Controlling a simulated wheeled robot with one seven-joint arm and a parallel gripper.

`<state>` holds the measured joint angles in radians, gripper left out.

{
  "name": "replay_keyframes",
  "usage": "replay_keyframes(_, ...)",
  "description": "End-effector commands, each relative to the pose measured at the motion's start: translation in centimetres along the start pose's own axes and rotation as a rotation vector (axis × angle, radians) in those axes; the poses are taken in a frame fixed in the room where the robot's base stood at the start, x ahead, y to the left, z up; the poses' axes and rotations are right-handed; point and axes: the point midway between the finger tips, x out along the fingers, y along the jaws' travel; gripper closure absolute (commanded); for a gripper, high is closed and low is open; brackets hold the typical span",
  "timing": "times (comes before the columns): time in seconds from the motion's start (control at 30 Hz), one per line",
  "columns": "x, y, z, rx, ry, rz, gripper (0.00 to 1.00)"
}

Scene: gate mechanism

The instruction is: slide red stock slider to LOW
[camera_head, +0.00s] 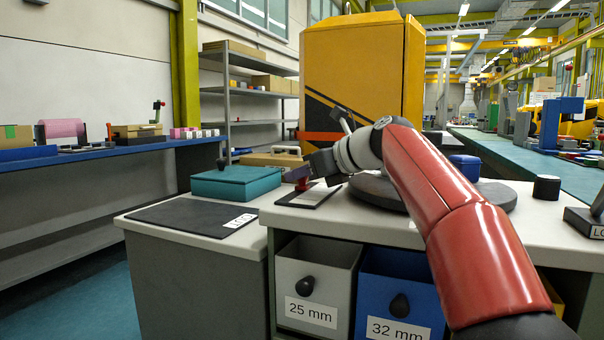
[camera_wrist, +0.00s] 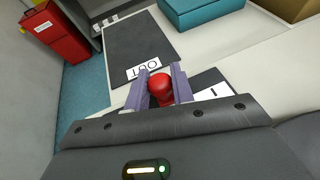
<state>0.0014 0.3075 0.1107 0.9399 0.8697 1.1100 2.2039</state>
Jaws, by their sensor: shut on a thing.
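The red stock slider shows as a round red knob (camera_wrist: 160,84) between my fingers in the wrist view. In the head view a small red part of it (camera_head: 303,185) shows just below my fingertips. My gripper (camera_wrist: 160,88) is shut on the knob, one purple-grey finger on each side. It also shows in the head view (camera_head: 299,176), low over the left front of the white counter. The slider's dark base plate (camera_head: 324,203) lies flat there with a white label (camera_wrist: 213,92) on it. Most of the label is hidden by my gripper, so I cannot read LOW.
A lower cabinet with a dark mat (camera_head: 185,214), labelled at its corner, stands to the left. A teal box (camera_head: 237,182) lies behind it. A grey round disc (camera_head: 400,193) and a dark cylinder (camera_head: 546,187) are on the counter. Drawers marked 25 mm (camera_head: 311,312) and 32 mm (camera_head: 395,327) are below.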

Motion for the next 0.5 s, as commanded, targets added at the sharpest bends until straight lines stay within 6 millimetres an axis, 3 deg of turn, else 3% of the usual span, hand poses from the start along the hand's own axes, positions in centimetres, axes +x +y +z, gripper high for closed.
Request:
replay_keyframes(0.17,-0.3,1.0,0.0,-0.001,0.0,0.0,1.0)
replay_keyframes(0.4,-1.3,5.1,-0.4,-0.003,0.001,0.002,1.0)
replay_keyframes(0.5,-1.5,6.0,-0.5,-0.002,0.0,0.0,1.0)
